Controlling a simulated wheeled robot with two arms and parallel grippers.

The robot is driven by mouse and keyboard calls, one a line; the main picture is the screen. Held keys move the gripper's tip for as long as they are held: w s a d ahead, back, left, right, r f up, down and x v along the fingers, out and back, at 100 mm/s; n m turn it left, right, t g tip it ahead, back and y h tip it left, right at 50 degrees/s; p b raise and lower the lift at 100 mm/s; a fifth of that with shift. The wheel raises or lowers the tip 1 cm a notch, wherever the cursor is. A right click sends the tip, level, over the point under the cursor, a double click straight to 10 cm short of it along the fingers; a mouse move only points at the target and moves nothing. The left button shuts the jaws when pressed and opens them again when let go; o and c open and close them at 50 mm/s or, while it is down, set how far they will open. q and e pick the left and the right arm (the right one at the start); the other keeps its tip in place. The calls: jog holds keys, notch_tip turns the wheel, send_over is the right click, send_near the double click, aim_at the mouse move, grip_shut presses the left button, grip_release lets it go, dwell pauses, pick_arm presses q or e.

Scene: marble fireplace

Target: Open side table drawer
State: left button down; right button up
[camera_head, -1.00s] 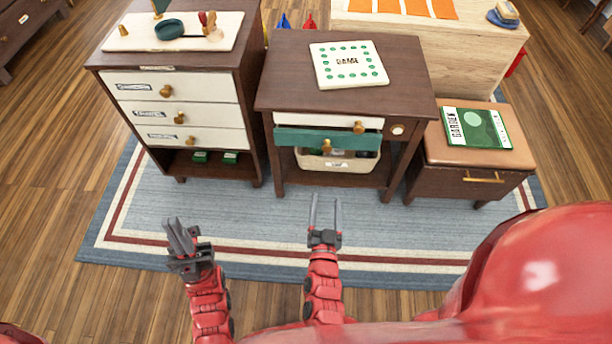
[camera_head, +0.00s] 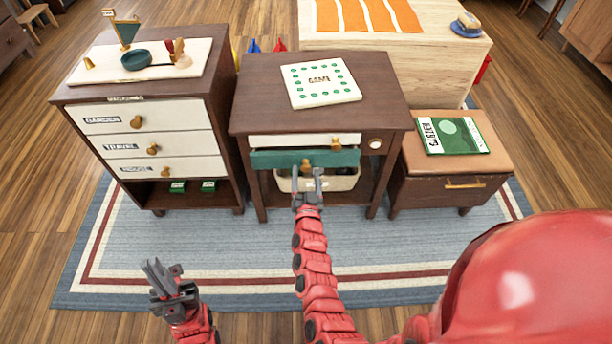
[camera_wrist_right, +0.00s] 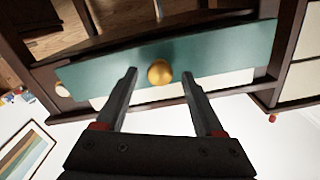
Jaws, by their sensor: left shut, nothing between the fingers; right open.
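The dark wood side table (camera_head: 245,120) stands in the middle of the head view. It has a white upper drawer (camera_head: 290,141) with a gold knob and a green drawer (camera_head: 345,158) below it. The green front looks a little forward of the table frame; how far I cannot tell. My right gripper (camera_head: 306,176) is open in front of the green drawer. In the right wrist view, the gold knob (camera_wrist_right: 160,72) appears between its fingertips (camera_wrist_right: 159,77); contact does not show. My left gripper (camera_head: 166,276) is shut and empty, low at the left over the rug.
A cabinet (camera_head: 70,95) with white labelled drawers stands left of the table. A light bin (camera_head: 345,182) sits under the green drawer. The blue rug (camera_head: 220,235) in front is clear.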

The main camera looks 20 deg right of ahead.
jog(key=shift+w, duration=0.2)
grip_shut()
dwell(0.3)
dwell(1.1)
